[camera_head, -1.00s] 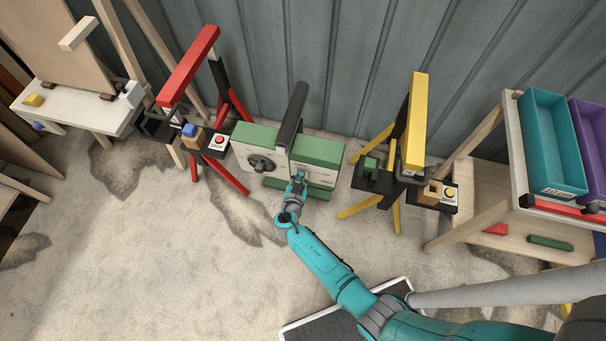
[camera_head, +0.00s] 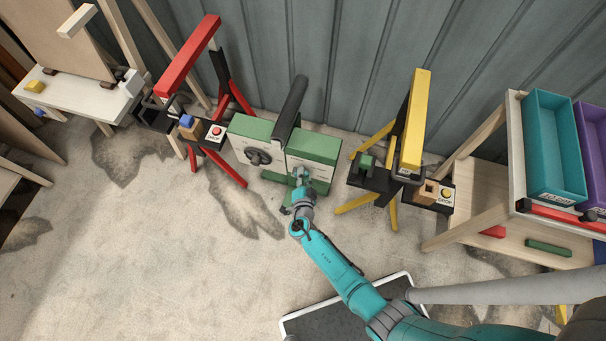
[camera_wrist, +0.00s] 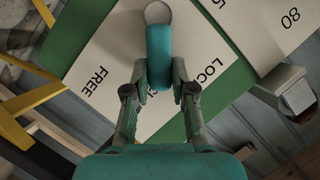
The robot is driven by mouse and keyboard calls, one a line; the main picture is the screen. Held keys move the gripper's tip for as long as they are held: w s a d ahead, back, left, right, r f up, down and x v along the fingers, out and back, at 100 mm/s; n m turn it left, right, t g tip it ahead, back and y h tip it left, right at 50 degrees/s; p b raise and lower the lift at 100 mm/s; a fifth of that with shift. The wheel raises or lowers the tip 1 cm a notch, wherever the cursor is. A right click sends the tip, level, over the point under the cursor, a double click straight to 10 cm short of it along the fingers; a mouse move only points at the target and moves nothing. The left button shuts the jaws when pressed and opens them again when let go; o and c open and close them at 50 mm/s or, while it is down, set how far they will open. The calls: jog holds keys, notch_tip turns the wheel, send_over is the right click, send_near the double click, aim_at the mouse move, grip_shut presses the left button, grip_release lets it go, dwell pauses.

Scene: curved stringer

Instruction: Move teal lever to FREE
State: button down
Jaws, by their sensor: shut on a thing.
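The teal lever (camera_wrist: 160,55) hangs from a pale round pivot (camera_wrist: 157,12) on a white label plate (camera_wrist: 215,60) in the wrist view. "FREE" (camera_wrist: 95,81) is printed left of the lever and "LOCK" (camera_wrist: 208,72) to its right; the lever points between them and covers some lettering. My gripper (camera_wrist: 160,92) has a finger on each side of the lever and is shut on it. In the head view my gripper (camera_head: 301,181) is at the front of the green machine (camera_head: 314,147), hiding the lever there.
A dark knob (camera_head: 257,157) is on the machine's left half, and a black bar (camera_head: 291,108) rises over its middle. A red stand (camera_head: 188,57) is to the left and a yellow stand (camera_head: 416,120) to the right.

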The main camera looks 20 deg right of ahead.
dwell(0.5)
jog(key=c, duration=1)
grip_release()
jog(key=shift+o, duration=0.2)
jog(key=v, duration=1.2)
jog(key=shift+c, duration=0.2)
